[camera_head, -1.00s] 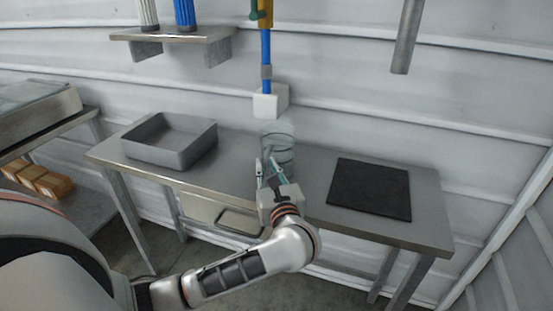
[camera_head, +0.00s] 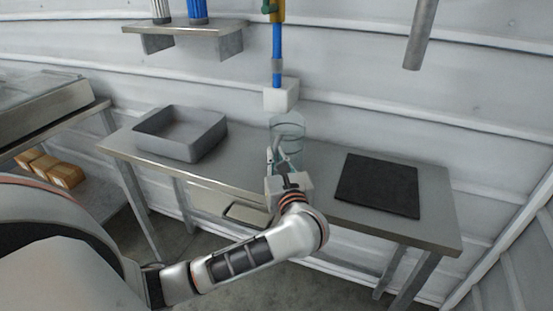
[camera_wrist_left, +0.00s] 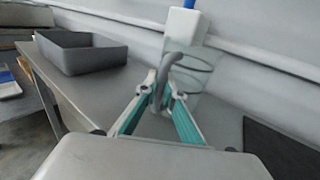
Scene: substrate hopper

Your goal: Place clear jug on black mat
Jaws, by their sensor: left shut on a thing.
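The clear jug (camera_head: 289,128) is a see-through, faintly tinted cylinder at the middle of the grey table, below a white block. It also shows in the left wrist view (camera_wrist_left: 195,75), where its grey handle (camera_wrist_left: 170,62) faces me. My left gripper (camera_head: 279,157) is on the near side of the jug, its fingers shut on the handle; the fingertips also show in the left wrist view (camera_wrist_left: 166,92). The jug looks upright. The fingers partly hide its lower part, and I cannot tell whether its base touches the table. The black mat (camera_head: 378,185) lies flat and empty to the right. My right gripper is not in view.
A grey tray (camera_head: 180,134) stands on the left of the table (camera_head: 236,165). A white block (camera_head: 281,95) on a blue pipe hangs just above the jug. A grey pipe (camera_head: 421,35) hangs at upper right. The tabletop between jug and mat is clear.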

